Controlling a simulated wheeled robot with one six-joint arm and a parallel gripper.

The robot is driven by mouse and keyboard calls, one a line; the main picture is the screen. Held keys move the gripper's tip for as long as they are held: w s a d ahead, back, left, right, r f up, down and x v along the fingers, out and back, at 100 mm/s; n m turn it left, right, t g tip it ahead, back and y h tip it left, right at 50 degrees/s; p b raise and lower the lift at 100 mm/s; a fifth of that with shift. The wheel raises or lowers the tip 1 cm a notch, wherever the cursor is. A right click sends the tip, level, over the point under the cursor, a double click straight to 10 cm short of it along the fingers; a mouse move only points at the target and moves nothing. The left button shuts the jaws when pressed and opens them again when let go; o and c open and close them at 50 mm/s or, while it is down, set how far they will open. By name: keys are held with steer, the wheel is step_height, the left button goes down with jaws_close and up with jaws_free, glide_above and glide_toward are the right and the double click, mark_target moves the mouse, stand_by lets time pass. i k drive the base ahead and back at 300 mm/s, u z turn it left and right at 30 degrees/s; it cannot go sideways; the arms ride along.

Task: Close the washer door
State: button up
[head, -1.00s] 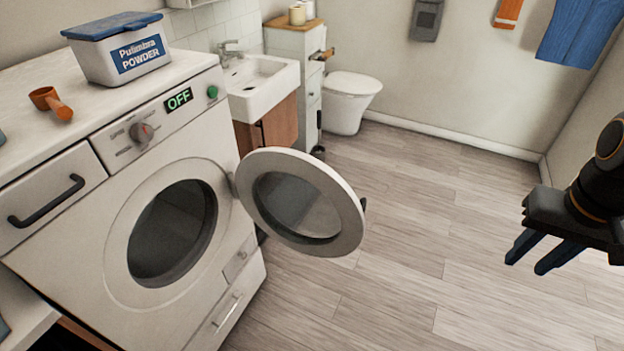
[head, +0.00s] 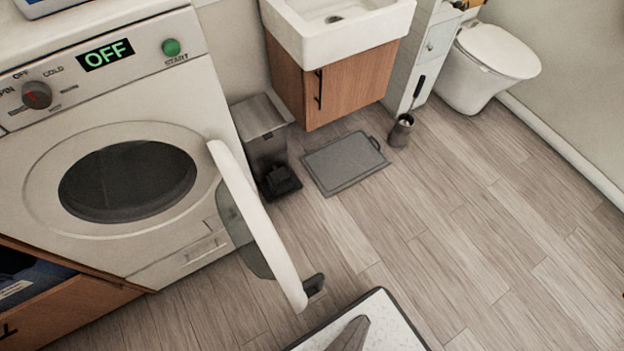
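The washer (head: 165,262) stands at the left, white, with its round door opening (head: 128,182) uncovered and dark inside. The washer door (head: 262,225) hangs wide open, swung out to the right of the opening, and I see it nearly edge-on. Its glass bulges on the side towards the washer front. A small dark handle or latch (head: 314,285) sits at its free end. The panel display (head: 104,54) reads OFF, beside a green START button (head: 171,47). My gripper is not in view.
A grey pedal bin (head: 262,135) stands between the washer and the sink cabinet (head: 345,85). A grey mat (head: 345,162) and a toilet brush holder (head: 401,130) are on the floor. A toilet (head: 485,75) is at upper right. The wooden floor (head: 480,230) right of the door is clear.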

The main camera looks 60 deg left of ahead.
mark_target(298, 294)
steer(key=i, duration=0.95)
steer(key=u, duration=4.1)
steer(key=k, duration=0.5)
steer(key=u, duration=0.05)
